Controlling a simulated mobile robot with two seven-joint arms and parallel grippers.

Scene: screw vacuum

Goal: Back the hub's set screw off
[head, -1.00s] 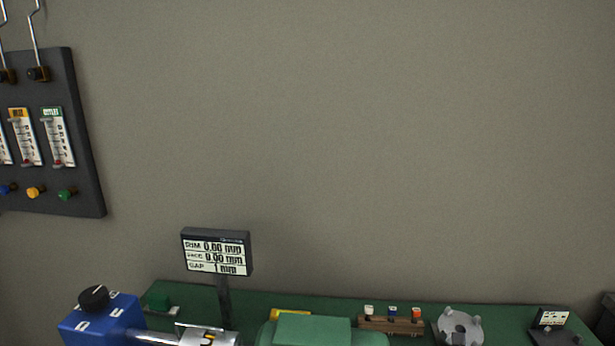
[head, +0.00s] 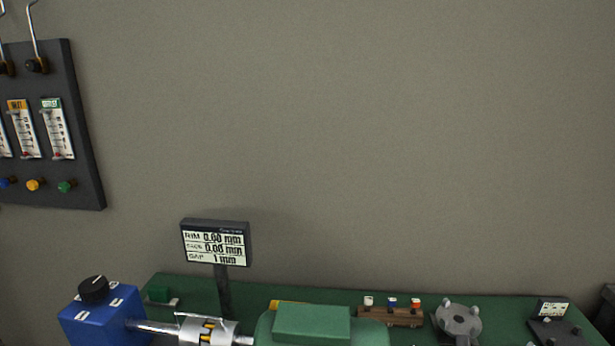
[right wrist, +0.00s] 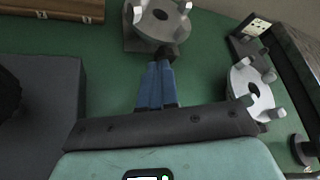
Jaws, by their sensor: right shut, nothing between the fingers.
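A silver coupling hub (head: 212,328) with a yellow insert sits on a shaft at the lower edge of the head view, between a blue box (head: 100,318) and a green housing (head: 312,322). No set screw can be made out. My right gripper (right wrist: 160,64) shows in the right wrist view with its blue fingers shut and empty. Its tips point at a round grey pronged part (right wrist: 158,22), which also shows in the head view (head: 457,320); whether they touch cannot be told. My left gripper is not in view.
A readout display (head: 215,243) stands on a post behind the hub. A small wooden rack (head: 390,317) with coloured caps sits on the green bench (head: 500,305). A second pronged grey part (right wrist: 250,88) is right of my right gripper. A gauge panel (head: 85,185) hangs at left.

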